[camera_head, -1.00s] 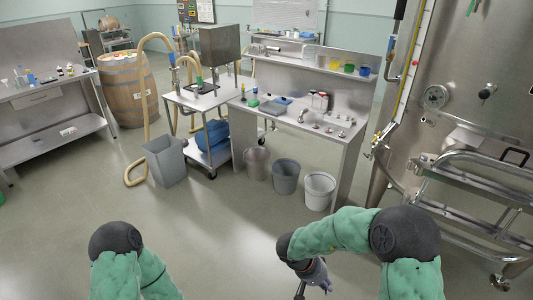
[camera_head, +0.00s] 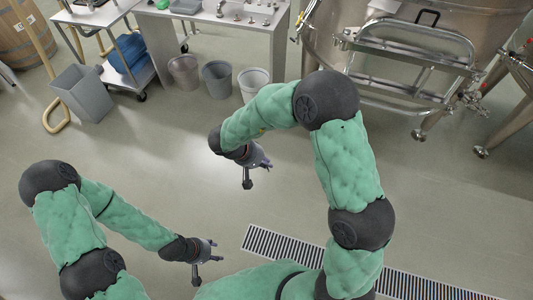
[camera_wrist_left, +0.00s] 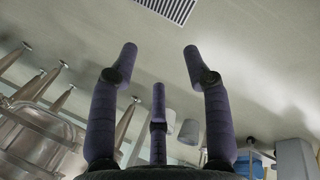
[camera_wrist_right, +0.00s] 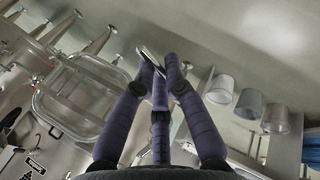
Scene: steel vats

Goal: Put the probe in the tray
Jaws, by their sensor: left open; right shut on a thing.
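My right gripper (camera_head: 264,163) is held out over open floor in the head view. In the right wrist view its fingers (camera_wrist_right: 158,64) are closed together on a thin, shiny rod-like probe (camera_wrist_right: 150,60). Most of the probe is hidden by the fingers. My left gripper (camera_head: 215,251) is lower and to the left in the head view. In the left wrist view its fingers (camera_wrist_left: 160,50) are spread wide with nothing between them. A dark grey tray (camera_head: 186,6) lies on the steel bench, cut by the top edge of the head view and far from both grippers.
The steel bench (camera_head: 229,18) stands at the back, with several bins (camera_head: 217,79) before it. A grey square bin (camera_head: 82,93) and a trolley (camera_head: 127,73) stand left. The floor (camera_head: 150,150) between is clear.

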